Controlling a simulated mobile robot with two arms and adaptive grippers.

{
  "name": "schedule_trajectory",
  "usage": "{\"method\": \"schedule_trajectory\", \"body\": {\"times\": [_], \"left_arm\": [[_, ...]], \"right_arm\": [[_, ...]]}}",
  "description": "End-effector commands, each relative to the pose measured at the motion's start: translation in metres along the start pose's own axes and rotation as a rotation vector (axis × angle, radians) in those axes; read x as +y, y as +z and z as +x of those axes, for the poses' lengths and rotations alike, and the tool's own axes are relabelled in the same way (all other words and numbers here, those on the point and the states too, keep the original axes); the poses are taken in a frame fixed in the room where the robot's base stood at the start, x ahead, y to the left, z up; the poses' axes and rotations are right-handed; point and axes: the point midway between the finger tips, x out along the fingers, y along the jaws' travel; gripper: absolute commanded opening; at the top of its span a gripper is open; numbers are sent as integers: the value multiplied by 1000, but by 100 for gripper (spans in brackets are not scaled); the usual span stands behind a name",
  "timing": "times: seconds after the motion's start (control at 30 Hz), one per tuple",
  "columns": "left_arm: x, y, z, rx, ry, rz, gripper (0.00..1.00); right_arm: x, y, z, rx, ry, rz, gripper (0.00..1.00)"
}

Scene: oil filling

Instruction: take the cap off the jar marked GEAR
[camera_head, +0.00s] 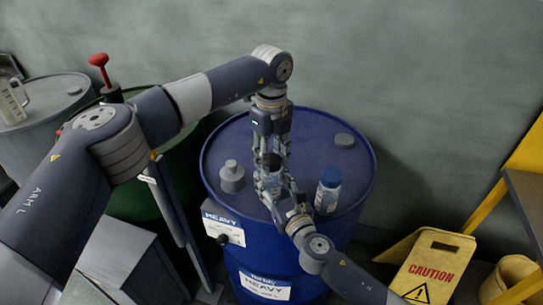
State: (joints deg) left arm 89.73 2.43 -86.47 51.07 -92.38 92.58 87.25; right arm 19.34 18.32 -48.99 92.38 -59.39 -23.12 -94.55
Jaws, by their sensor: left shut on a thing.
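A small jar (272,181) is between my two grippers over the top of the blue drum. Its label is too small and covered to read, so I cannot tell whether it says GEAR. My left gripper (271,156) comes down from above and is shut at the jar's top, where the cap is mostly hidden by the fingers. My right gripper (272,188) reaches up from the lower right, with its fingers around or beside the jar's body. Whether it is shut on the jar is unclear.
The blue drum (310,128) is labelled HEAVY. On it stand a blue-capped jar (327,192) at right and a grey fitting (232,177) at left. A green drum (183,166) and a grey drum (55,100) stand left. A yellow caution sign (432,268) is at lower right.

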Motion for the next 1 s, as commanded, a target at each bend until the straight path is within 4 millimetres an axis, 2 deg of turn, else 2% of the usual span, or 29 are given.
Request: {"method": "schedule_trajectory", "body": {"times": [0.2,0.4,1.0], "left_arm": [[0,1,0,-2,-2,-359,9],[0,1,-1,-3,-2,-580,9],[0,2,-1,-3,-2,-584,9]], "right_arm": [[1,0,0,0,1,0,0],[1,0,0,0,1,0,0],[0,0,0,1,1,0,0]]}}
